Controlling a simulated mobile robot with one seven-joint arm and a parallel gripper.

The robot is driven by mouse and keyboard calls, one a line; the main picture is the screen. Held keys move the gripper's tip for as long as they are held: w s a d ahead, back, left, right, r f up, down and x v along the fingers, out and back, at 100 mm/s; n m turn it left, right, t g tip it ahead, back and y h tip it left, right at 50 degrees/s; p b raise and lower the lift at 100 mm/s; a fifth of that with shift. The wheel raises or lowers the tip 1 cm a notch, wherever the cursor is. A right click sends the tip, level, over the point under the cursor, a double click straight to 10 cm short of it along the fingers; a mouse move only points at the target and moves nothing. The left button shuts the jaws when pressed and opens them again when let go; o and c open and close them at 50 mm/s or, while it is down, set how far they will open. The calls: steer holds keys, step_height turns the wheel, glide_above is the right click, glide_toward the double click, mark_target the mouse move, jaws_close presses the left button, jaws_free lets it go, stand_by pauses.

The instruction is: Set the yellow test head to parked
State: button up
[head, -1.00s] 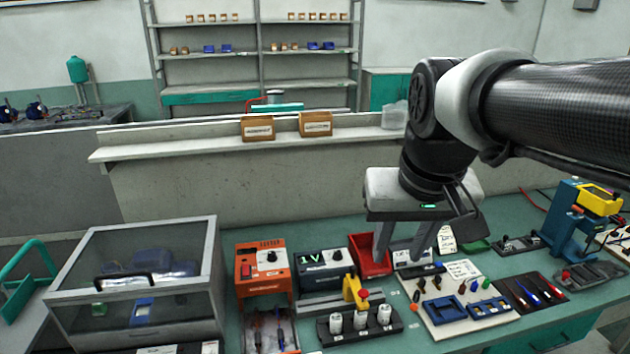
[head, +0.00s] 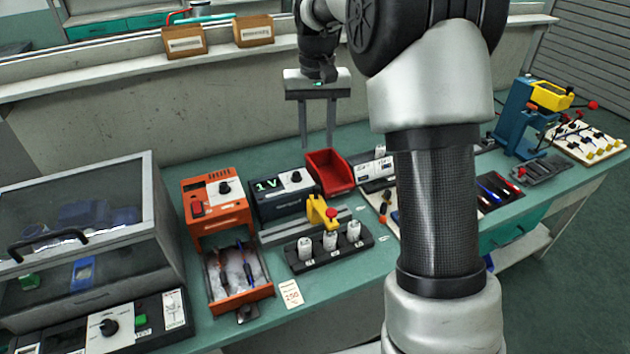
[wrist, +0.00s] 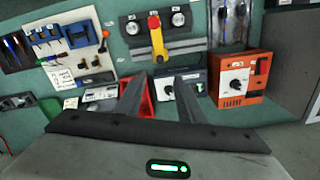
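The yellow test head (head: 317,211) with a red knob sits on a grey rail (head: 282,232) behind a black holder (head: 302,263) with three white-topped cylinders. In the head view it stands close behind the middle cylinder (head: 330,240). In the wrist view the test head (wrist: 155,38) lies between the two outer cylinders and covers the middle one. My gripper (head: 317,143) is open and empty, pointing down above and behind the test head, near the red bin. In the wrist view its fingers (wrist: 160,88) are apart, with the test head beyond them.
A red bin (head: 329,172), a black 1 V meter (head: 284,196) and an orange unit (head: 214,204) stand around the rail. A glass-topped case (head: 90,235) is at left. My arm hides part of the bench at right.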

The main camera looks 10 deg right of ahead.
mark_target(316, 187)
step_height(316, 187, down, 14)
steer(key=shift+f+b, duration=0.1)
steer(key=shift+b, duration=0.55)
jaws_close()
